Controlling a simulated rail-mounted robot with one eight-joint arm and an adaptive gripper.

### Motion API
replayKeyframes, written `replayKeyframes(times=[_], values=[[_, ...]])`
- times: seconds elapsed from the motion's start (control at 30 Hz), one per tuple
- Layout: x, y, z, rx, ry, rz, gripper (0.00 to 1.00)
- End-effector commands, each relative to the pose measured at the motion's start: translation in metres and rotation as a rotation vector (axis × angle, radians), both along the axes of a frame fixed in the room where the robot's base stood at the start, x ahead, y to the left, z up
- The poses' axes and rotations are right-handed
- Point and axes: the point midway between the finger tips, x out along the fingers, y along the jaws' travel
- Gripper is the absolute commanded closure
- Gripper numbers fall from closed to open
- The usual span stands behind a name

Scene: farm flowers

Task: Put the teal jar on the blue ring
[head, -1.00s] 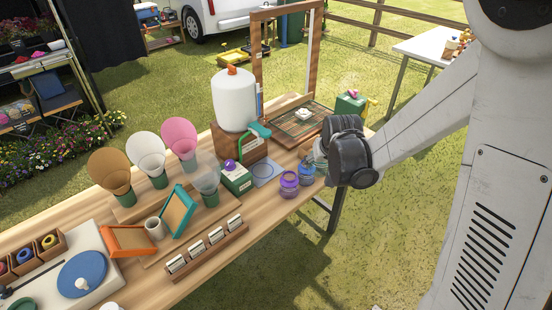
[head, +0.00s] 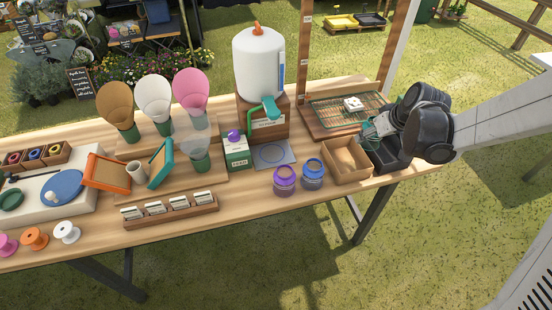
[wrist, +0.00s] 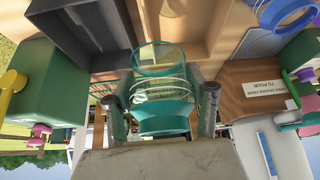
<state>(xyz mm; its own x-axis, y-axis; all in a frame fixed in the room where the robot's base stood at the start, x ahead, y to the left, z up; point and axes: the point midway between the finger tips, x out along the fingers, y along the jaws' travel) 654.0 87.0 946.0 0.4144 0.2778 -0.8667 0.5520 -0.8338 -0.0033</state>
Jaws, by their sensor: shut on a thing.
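The teal jar, clear with a teal end, shows between my gripper's fingers in the wrist view (wrist: 165,98). In the head view the jar (head: 376,127) is partly covered by my gripper (head: 381,127), at the table's right end. My gripper (wrist: 162,105) is shut on the jar, with one finger on each side. The jar appears above the table, behind the open wooden box. The blue ring (head: 272,154) is a thin circle on a grey square mat (head: 284,163), left of my gripper. Nothing stands on the ring.
A purple jar (head: 285,180) and a blue jar (head: 312,172) stand in front of the mat. The wooden box (head: 347,160) is between them and my gripper. A green carton (head: 236,152) is left of the mat; a white dispenser (head: 259,65) stands behind it.

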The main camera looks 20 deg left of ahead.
Motion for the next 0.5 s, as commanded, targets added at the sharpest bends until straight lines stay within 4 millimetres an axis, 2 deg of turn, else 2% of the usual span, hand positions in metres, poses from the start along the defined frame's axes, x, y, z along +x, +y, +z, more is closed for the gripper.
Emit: replayKeyframes(times=[0.03, 0.3, 0.5], values=[[0.003, 0.017, -0.012, 0.002, 0.001, 0.100, 0.82], [0.003, 0.104, -0.028, 0.003, 0.000, 0.703, 0.82], [-0.004, 0.147, -0.026, 0.003, -0.001, 1.020, 0.82]])
